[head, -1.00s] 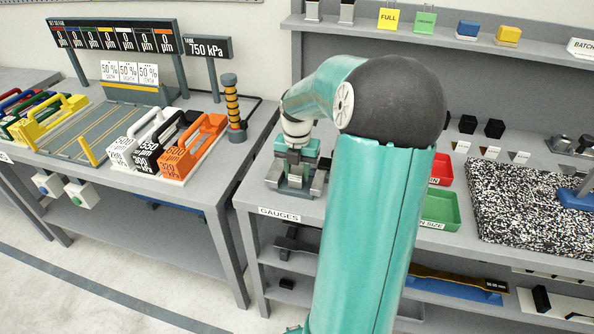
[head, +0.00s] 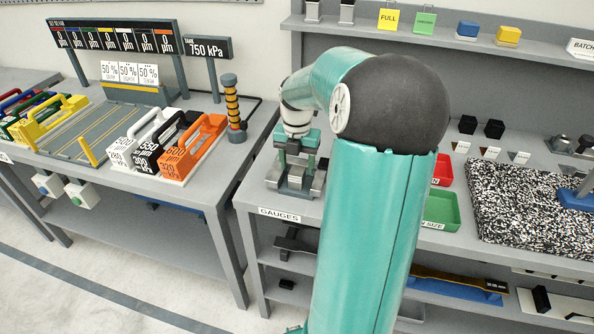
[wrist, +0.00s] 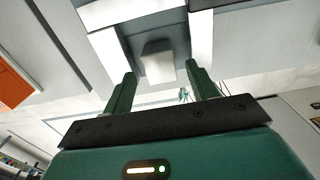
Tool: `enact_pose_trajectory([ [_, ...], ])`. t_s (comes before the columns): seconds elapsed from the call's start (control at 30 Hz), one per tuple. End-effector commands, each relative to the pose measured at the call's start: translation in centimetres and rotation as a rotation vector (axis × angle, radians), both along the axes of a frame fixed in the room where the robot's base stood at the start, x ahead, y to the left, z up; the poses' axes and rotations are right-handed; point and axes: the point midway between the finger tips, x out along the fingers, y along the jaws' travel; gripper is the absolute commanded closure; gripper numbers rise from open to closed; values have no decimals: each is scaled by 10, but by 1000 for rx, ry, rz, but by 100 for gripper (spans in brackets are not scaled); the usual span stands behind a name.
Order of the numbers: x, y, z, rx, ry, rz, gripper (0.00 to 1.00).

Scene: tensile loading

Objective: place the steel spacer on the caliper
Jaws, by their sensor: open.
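My gripper (head: 297,155) is above a grey steel fixture (head: 290,186) on the bench by the GAUGES label. In the wrist view my gripper (wrist: 163,75) is open, its two green fingers apart. A small light-grey steel block (wrist: 157,58) shows beyond and between the fingertips, apart from both fingers. It may be the steel spacer, resting on the fixture. The fixture may be the caliper; its details are small and partly hidden by my gripper in the head view.
A red tray (head: 442,170) and green tray (head: 441,208) lie right of my arm, beside a speckled plate (head: 510,205). Orange (head: 195,150), black and white handled weights stand on the left bench, near a banded post (head: 233,105). A shelf runs behind.

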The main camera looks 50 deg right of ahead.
Motion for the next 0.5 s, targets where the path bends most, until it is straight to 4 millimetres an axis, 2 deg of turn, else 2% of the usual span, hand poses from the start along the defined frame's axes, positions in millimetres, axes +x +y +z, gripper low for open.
enact_pose_trajectory([
  [0.1, 1, -1, 29, -5, -4, -2, 42],
  [0.3, 1, -1, 69, -3, -3, -1, 42],
  [0.5, 0, 0, 88, 0, -1, 0, 42],
])
